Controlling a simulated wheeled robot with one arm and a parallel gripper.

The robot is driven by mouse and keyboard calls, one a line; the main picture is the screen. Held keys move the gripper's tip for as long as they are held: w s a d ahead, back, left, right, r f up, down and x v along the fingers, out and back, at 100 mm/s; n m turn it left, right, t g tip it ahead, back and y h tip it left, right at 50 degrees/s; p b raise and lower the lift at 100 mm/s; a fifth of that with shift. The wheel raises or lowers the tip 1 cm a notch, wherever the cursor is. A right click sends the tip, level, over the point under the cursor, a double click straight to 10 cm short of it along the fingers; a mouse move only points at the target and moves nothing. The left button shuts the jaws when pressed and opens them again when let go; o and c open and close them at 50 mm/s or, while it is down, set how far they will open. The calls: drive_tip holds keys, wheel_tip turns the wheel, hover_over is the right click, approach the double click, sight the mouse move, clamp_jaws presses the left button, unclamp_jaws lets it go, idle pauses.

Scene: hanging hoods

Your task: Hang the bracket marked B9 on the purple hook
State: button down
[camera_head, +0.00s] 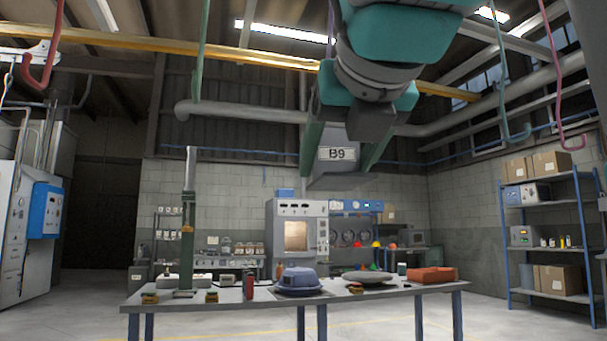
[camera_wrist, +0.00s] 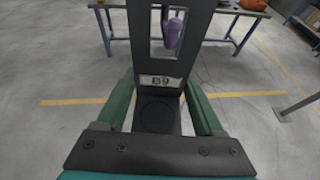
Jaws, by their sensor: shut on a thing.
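The bracket (camera_head: 336,171) is a grey piece with a white label reading B9. In the wrist view the bracket (camera_wrist: 139,32) is a dark frame with a tall rectangular opening above the label. My gripper (camera_head: 342,158) is shut on it, with a green finger on each side; the fingers also show in the wrist view (camera_wrist: 160,100). The thin stem of the purple hook (camera_head: 331,22) hangs from above, and my arm hides its lower part. In the wrist view the purple hook's rounded end (camera_wrist: 173,32) shows within the opening; I cannot tell whether it passes through or is behind.
Other hooks hang overhead: red (camera_head: 38,72) at left, green (camera_head: 200,60), teal (camera_head: 512,130) and pink (camera_head: 571,138) at right. A workbench (camera_head: 225,313) with tools stands below. Shelves (camera_head: 545,235) stand at right.

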drive_tip(key=shift+f+b, duration=0.85)
drive_tip(key=shift+f, duration=0.05)
idle(0.3)
unclamp_jaws()
drive_tip(key=shift+s+a, duration=0.1)
